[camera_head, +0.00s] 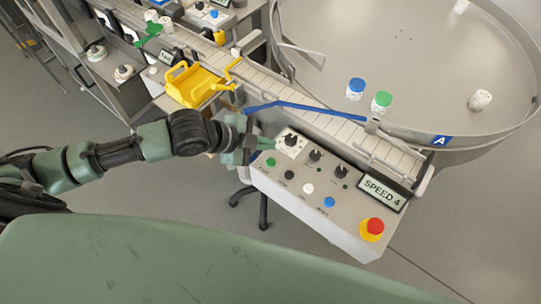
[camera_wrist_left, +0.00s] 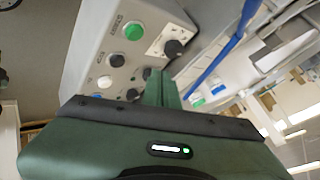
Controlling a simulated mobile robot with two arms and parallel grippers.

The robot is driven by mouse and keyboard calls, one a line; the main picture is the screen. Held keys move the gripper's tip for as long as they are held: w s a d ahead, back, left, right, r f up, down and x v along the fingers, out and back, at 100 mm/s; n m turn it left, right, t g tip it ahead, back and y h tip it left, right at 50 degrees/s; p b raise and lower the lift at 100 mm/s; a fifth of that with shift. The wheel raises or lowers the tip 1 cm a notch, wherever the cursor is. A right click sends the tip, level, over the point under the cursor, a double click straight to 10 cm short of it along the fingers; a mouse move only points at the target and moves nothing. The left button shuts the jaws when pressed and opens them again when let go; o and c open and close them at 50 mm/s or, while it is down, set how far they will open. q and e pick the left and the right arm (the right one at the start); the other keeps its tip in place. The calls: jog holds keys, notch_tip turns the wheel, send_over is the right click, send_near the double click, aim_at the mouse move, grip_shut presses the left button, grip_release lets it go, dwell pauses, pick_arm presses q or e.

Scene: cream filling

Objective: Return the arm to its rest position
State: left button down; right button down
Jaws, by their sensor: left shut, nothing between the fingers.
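My left arm comes in from the left in the head view. Its green gripper (camera_head: 258,142) is shut and empty beside the upper left corner of the grey control panel (camera_head: 300,203), close to a black knob (camera_head: 290,140) on a white plate. I cannot tell whether it touches the panel. In the left wrist view the closed fingers (camera_wrist_left: 161,84) point at the panel, with the green button (camera_wrist_left: 133,31) and the black knob (camera_wrist_left: 173,48) beyond them. My right gripper is not in view.
A conveyor (camera_head: 270,88) with a blue guide rail (camera_head: 300,106) runs behind the panel. A round turntable (camera_head: 400,60) carries several jars. A yellow bin (camera_head: 190,86) stands left of the conveyor. A red emergency button (camera_head: 375,226) sits on the panel's right end. Open floor (camera_head: 150,190) lies below my arm.

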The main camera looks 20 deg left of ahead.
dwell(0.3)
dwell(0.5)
pick_arm(q)
jog(key=shift+n, duration=0.8)
jog(key=s+d, duration=0.2)
jog(key=d, duration=0.1)
jog(key=shift+s+d+f, duration=0.15)
jog(key=shift+s+f, duration=0.05)
jog(key=shift+f, duration=0.2)
jog(key=s+a+f+n+g+y, duration=0.25)
jog(key=s+a+n, duration=0.25)
jog(key=s+n, duration=0.25)
jog(key=s+a+f+n+g+y, duration=0.1)
jog(key=s+a+f+n+y, duration=0.35)
jog(key=s+n, duration=0.3)
notch_tip(320, 180, down, 28)
jog(key=s+m+b, duration=0.1)
jog(key=s+b, duration=0.2)
jog(key=s+a+f+g+b, duration=0.2)
jog(key=s+a+f+b, duration=0.1)
jog(key=s+f, duration=1.3)
notch_tip(320, 180, down, 2)
jog(key=shift+s+f+h, duration=0.15)
jog(key=shift+h, duration=0.15)
